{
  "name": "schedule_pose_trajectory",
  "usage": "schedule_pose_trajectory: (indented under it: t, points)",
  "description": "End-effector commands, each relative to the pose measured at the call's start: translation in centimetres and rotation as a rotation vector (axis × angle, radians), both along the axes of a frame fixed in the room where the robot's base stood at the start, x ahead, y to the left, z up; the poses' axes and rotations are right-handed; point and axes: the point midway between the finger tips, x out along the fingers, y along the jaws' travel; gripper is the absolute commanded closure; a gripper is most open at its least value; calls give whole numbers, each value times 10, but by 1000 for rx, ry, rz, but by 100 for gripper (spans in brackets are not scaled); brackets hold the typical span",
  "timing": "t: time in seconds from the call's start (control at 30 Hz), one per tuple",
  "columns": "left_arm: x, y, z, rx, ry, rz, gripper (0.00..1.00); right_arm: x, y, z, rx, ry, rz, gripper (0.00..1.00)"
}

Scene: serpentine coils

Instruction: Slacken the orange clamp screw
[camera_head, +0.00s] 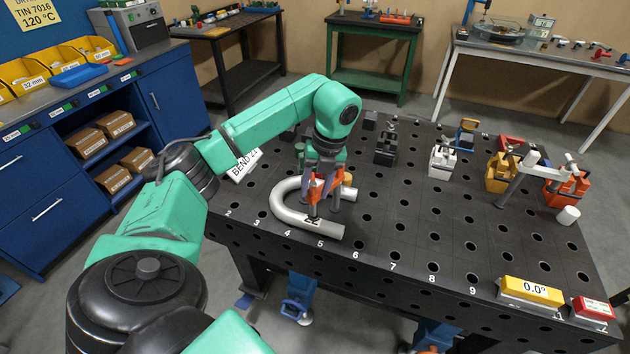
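My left gripper (322,191) points down at the bent silver pipe on the perforated black table (420,215). Its fingers are around or right beside an orange clamp part (317,187), which they partly hide. I cannot tell whether they touch it or are closed on it. The silver U-shaped pipe (285,206) lies under the clamp, its open ends toward the right. A dark spindle stands against the pipe below the orange part. My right gripper is not in view.
A black block (385,150), a white fixture (441,160), a yellow fixture (500,172) and a red-orange fixture (567,189) stand along the table's back and right. The table's middle is clear.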

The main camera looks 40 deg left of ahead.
Motion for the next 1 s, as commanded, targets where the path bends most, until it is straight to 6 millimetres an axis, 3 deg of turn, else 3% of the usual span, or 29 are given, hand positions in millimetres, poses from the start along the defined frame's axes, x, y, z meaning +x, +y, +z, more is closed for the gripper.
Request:
schedule_pose_trajectory:
  t: [0.23, 0.37, 0.8, 1.0]
  points:
    - [0, 0, 0, 0, 3, -2, 54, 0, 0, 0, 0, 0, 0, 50]
    - [2, -2, 12, 0, 0, -1, 54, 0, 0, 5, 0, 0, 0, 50]
    - [17, -17, 128, 1, -3, -1, 54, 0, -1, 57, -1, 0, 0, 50]
    - [20, -20, 143, 0, 2, -1, 54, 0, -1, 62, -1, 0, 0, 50]
